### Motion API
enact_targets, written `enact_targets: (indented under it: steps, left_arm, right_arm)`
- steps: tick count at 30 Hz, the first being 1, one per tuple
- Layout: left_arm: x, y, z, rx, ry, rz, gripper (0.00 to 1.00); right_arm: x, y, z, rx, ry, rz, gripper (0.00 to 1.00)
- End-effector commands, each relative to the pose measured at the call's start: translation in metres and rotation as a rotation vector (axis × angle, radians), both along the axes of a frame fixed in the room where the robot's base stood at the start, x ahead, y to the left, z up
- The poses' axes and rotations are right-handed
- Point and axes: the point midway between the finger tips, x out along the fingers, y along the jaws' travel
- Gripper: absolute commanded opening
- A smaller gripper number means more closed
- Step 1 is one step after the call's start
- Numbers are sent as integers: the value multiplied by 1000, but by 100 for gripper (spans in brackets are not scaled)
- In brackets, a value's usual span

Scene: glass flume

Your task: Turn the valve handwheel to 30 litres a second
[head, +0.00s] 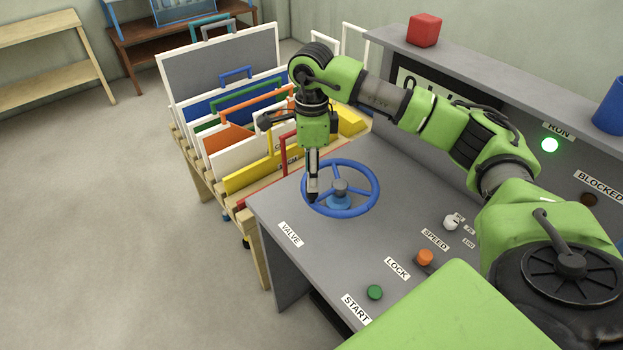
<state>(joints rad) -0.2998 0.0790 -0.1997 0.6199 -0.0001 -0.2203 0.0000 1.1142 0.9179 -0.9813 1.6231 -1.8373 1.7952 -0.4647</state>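The blue valve handwheel (371,173) lies flat above the grey console top, on a hub with a grey cap, beside a VALVE label (290,234). My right gripper (313,194) points straight down at the left part of the wheel. Its fingers overlap the rim there and hide a piece of it. They show almost edge-on, so I cannot tell whether they are open or shut, or whether they touch the rim. My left gripper is out of view.
The console top (330,245) carries a green START button (375,292), an orange LOCK button (424,257) and a white SPEED knob (451,222). A green RUN lamp (549,145) is lit. A red block (424,30) sits on the ledge. A wooden rack (262,185) of panels stands close behind.

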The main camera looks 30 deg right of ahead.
Motion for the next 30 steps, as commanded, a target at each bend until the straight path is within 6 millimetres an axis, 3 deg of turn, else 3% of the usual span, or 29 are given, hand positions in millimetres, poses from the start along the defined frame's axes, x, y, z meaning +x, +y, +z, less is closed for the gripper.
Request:
enact_targets:
  steps: [9, 19, 24, 30]
  left_arm:
    - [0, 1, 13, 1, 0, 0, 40]
    - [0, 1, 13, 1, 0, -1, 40]
    - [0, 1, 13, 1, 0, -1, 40]
    - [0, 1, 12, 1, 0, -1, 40]
  right_arm:
    - [0, 0, -38, 1, 0, 1, 38]
    - [0, 1, -42, 1, 0, 1, 38]
    - [0, 1, -42, 1, 0, 1, 0]
    - [1, 0, -42, 1, 0, -1, 0]
